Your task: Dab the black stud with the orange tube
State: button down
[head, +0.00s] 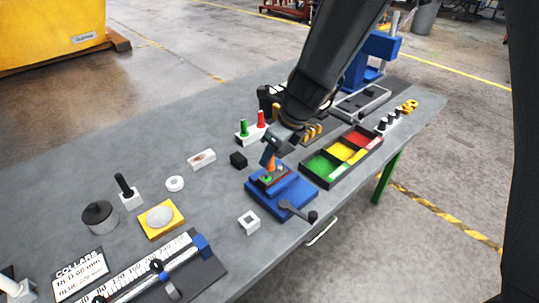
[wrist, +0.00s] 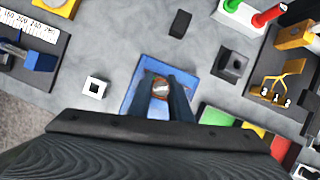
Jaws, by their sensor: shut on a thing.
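The black stud (head: 123,185) stands upright from a small white block at the left of the grey table in the head view. It is not visible in the wrist view. My gripper (head: 270,158) is shut on the orange tube (head: 270,166), holding it over the blue fixture (head: 296,191), well to the right of the stud. In the wrist view, my gripper's fingers (wrist: 162,88) close around the tube, whose end (wrist: 161,86) shows between them above the blue base. Whether the tube touches the fixture is hard to tell.
Green and red studs (head: 252,126) stand behind my gripper. A coloured tray (head: 318,183) is at right.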

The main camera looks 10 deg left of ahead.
jog(key=shift+r+p, duration=1.5)
jog(key=shift+r, duration=1.05)
jog(key=shift+w, duration=0.1)
